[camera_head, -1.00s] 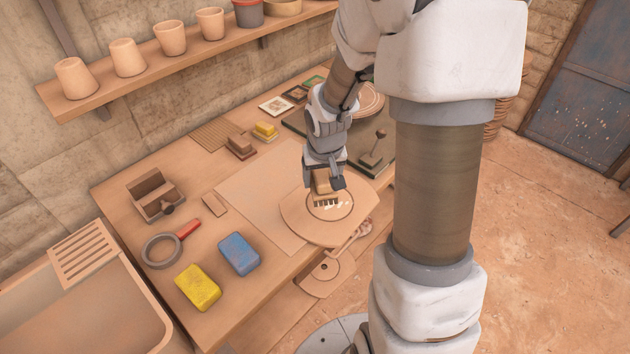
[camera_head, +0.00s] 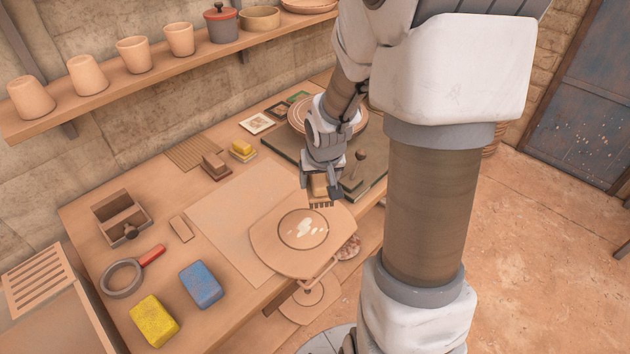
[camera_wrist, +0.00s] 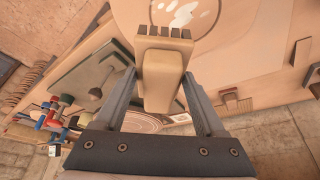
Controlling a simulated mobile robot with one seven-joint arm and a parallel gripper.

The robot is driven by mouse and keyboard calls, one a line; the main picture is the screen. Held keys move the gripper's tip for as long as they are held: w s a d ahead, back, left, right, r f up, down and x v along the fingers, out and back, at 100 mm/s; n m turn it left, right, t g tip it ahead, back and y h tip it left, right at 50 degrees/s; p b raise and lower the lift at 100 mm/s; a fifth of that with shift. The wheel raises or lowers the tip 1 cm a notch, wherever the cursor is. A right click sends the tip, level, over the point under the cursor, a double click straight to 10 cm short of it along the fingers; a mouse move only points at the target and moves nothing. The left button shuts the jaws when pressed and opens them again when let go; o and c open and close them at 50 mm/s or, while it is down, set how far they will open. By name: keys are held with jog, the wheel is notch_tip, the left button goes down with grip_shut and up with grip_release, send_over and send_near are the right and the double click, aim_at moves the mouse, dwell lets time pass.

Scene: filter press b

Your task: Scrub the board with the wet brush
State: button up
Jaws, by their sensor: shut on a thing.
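The round-ended wooden board (camera_head: 275,248) lies near the table's front edge, partly on a pale mat. White patches (camera_head: 305,228) show inside a dark ring on the board; they also show at the top of the wrist view (camera_wrist: 180,14). My gripper (camera_head: 322,188) is shut on the brush (camera_head: 319,188), a wooden block with dark bristle tufts. In the wrist view the brush (camera_wrist: 160,75) sits between the fingers, tufts toward the board. The brush is at the board's far edge, seemingly just above it; contact cannot be told. Whether the bristles are wet cannot be told.
A blue sponge (camera_head: 201,285), a yellow sponge (camera_head: 154,320) and a red-handled ring tool (camera_head: 127,275) lie on the left of the table. A wooden box (camera_head: 121,218) stands behind them. A dark slab (camera_head: 285,148) lies beyond the board. A shelf of pots hangs above.

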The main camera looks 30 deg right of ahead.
jog(key=shift+f+b, duration=2.2)
jog(key=shift+f, duration=0.35)
